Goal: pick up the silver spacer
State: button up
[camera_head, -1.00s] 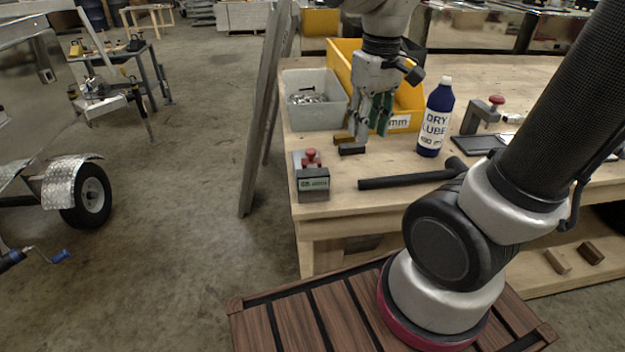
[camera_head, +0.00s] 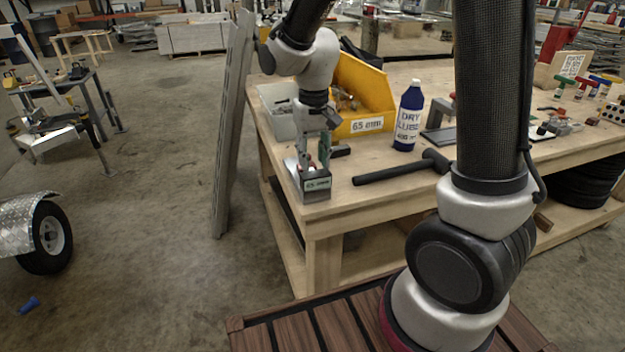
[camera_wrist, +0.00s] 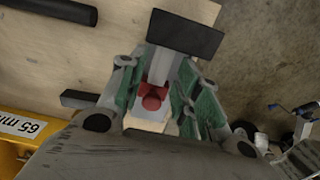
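A grey clamp-like fixture with a dark labelled front plate (camera_head: 316,184) stands at the near left corner of the workbench. In the wrist view its dark plate (camera_wrist: 185,34) and red knob (camera_wrist: 152,102) show. My gripper (camera_head: 313,160) points down over the fixture. In the wrist view my gripper (camera_wrist: 157,68) is open, with green-padded fingers on either side of the fixture's grey bar and knob; contact is not clear. I cannot make out a separate silver spacer; the fingers and the fixture may hide it.
A grey bin (camera_head: 279,126) and a yellow bin (camera_head: 376,95) stand behind my gripper. A dark block (camera_head: 340,151), a black hammer (camera_head: 396,171) and a blue lube bottle (camera_head: 408,116) are to the right. The workbench edge (camera_head: 321,228) lies just in front.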

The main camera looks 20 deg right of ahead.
aim_at(313, 175)
notch_tip(313, 175, down, 5)
jog(key=shift+a+r, duration=0.1)
jog(key=shift+a, duration=0.05)
jog(key=shift+c, duration=0.2)
grip_shut()
